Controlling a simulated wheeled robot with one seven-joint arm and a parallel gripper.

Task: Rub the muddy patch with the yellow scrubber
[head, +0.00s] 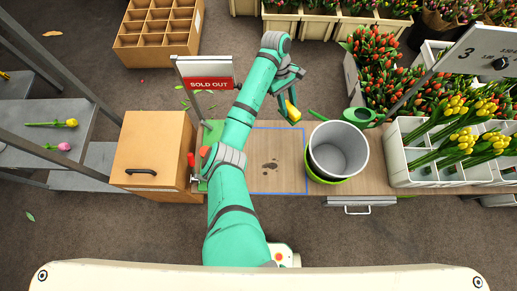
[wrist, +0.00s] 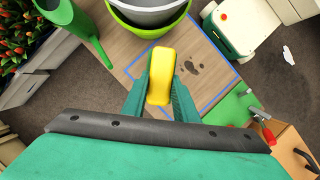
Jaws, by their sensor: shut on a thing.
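My gripper (head: 289,103) is shut on the yellow scrubber (head: 291,112) and holds it above the back part of the wooden counter. In the wrist view the scrubber (wrist: 161,77) sits between the two green fingers. The muddy patch (head: 270,166) is a few dark brown blots on the counter, inside a blue outline (head: 306,165). It also shows in the wrist view (wrist: 194,67), to the right of the scrubber. The scrubber looks apart from the patch.
A grey bucket in a green one (head: 338,150) stands right of the outline, with a green watering can (head: 359,116) behind. A SOLD OUT sign (head: 209,84) and a red-handled clamp (head: 192,160) are at the left. White tulip crates (head: 402,172) stand at the right.

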